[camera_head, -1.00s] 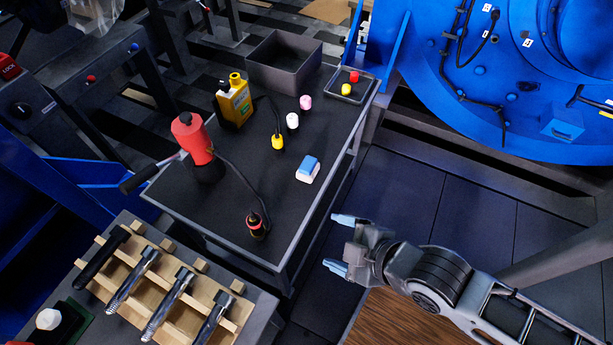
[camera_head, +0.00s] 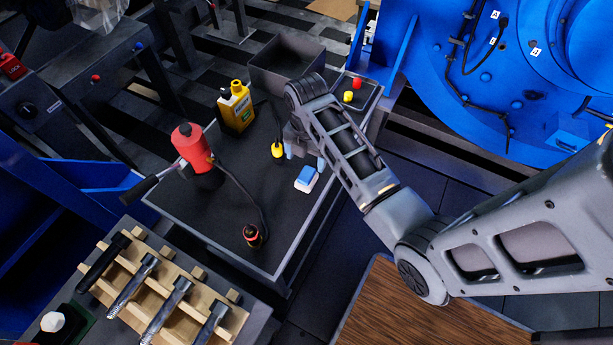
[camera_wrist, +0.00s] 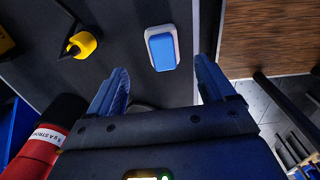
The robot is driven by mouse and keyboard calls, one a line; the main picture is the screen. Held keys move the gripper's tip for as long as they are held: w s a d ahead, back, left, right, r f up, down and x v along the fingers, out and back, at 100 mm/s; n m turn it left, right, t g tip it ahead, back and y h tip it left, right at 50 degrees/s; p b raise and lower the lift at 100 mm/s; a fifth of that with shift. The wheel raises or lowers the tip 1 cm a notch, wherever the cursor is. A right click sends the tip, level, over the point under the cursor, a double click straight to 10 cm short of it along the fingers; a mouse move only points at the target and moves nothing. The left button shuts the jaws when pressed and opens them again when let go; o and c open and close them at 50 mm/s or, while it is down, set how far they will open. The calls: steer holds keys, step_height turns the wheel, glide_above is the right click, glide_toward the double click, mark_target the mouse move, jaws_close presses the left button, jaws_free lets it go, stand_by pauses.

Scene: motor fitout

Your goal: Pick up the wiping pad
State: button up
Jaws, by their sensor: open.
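The wiping pad (camera_head: 306,179) is a small block with a blue top and a white base. It lies on the dark table top (camera_head: 228,215), near the table's right edge. It also shows in the wrist view (camera_wrist: 161,49), beyond the fingertips and between their lines. My gripper (camera_head: 305,158) is above the table, just behind the pad in the head view. Its blue fingers are spread apart with nothing between them in the wrist view (camera_wrist: 160,82). The pad is apart from the fingers in the wrist view.
A grey bin (camera_head: 288,64) stands at the back. A wooden rack of metal tools (camera_head: 150,287) is at the front left.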

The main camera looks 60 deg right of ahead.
mark_target(306, 174)
steer(key=f, duration=0.7)
steer(key=shift+s+a+f, duration=0.2)
steer(key=shift+a+f, duration=0.05)
steer(key=shift+f, duration=0.05)
steer(key=c, duration=1.1)
steer(key=shift+c, duration=0.2)
steer(key=shift+r, duration=0.1)
steer(key=shift+r, duration=0.55)
step_height(306, 174, up, 3)
steer(key=shift+f, duration=0.15)
steer(key=s+r, duration=0.7)
steer(key=s, duration=0.4)
steer(key=shift+s+a, duration=0.35)
